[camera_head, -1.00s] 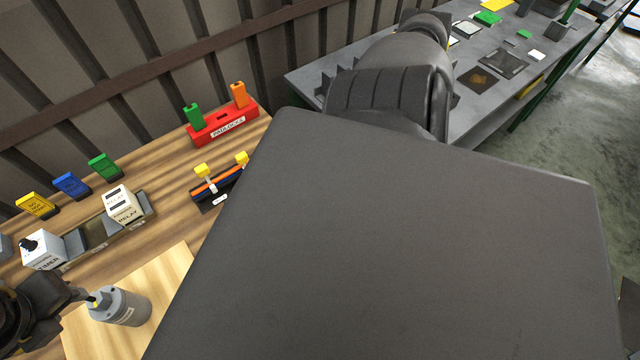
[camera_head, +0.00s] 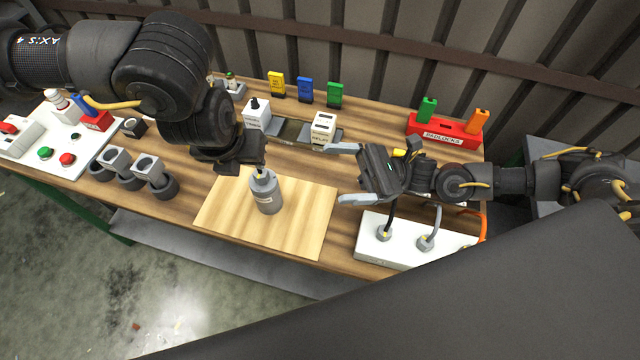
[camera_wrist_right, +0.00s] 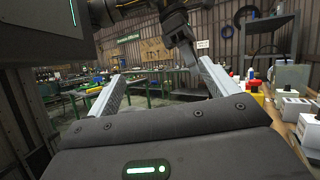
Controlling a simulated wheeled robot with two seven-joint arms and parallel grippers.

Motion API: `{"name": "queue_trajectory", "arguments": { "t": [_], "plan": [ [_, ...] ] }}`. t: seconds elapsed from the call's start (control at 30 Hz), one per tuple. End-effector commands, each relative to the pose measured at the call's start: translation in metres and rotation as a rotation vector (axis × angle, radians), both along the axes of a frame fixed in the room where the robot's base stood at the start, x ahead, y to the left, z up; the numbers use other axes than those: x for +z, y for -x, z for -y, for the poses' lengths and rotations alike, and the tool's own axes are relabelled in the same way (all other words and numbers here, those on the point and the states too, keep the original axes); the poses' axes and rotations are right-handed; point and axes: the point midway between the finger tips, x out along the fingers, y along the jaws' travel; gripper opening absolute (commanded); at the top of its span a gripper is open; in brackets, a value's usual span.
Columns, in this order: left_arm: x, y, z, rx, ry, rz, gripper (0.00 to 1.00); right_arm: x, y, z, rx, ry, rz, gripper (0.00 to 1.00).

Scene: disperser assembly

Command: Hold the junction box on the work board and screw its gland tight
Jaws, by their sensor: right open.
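A grey cylindrical body with a pale label (camera_head: 265,196), which looks like the junction box, stands upright on the light wooden work board (camera_head: 308,222). My left gripper (camera_head: 262,166) points down at its top; the fingertips and any gland there are too small and hidden to make out. My right gripper (camera_head: 338,174) is open and empty, its two grey fingers pointing left toward the box from the right, apart from it. In the right wrist view the open fingers (camera_wrist_right: 162,84) have nothing between them.
A white box with cable glands (camera_head: 400,249) stands right of the board. Behind are the relay block (camera_head: 323,129), a timer block (camera_head: 256,115), coloured tags (camera_head: 305,90) and the red padlock rack (camera_head: 446,131). Dark round fittings (camera_head: 150,178) stand left. The board's front is clear.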

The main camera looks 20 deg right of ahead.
Motion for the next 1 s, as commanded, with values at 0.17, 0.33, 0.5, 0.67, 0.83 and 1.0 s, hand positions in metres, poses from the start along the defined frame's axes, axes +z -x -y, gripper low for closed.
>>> {"name": "queue_trajectory", "arguments": {
  "t": [0.17,0.33,0.5,0.67,0.83,1.0],
  "plan": [
    [0.000,0.000,0.000,-0.001,0.000,0.000,0.36,-0.072,-0.048,-0.040,-0.162,0.187,-0.101,0.86],
    [0.000,0.000,0.000,0.000,0.000,0.000,0.36,-0.122,-0.072,-0.059,-0.258,0.323,-0.162,0.86],
    [0.000,0.000,0.000,0.000,0.000,0.000,0.36,-0.145,-0.082,-0.066,-0.302,0.387,-0.188,0.86],
    [0.000,0.000,0.000,0.000,0.000,0.000,0.36,-0.149,-0.083,-0.067,-0.309,0.398,-0.192,0.86],
    [0.000,0.000,0.000,0.000,0.000,0.000,0.36,-0.148,-0.088,-0.079,-0.308,0.395,-0.191,0.86],
    [0.000,0.000,0.000,0.000,0.000,0.000,0.36,-0.148,-0.097,-0.106,-0.306,0.394,-0.191,0.86]
  ]
}}
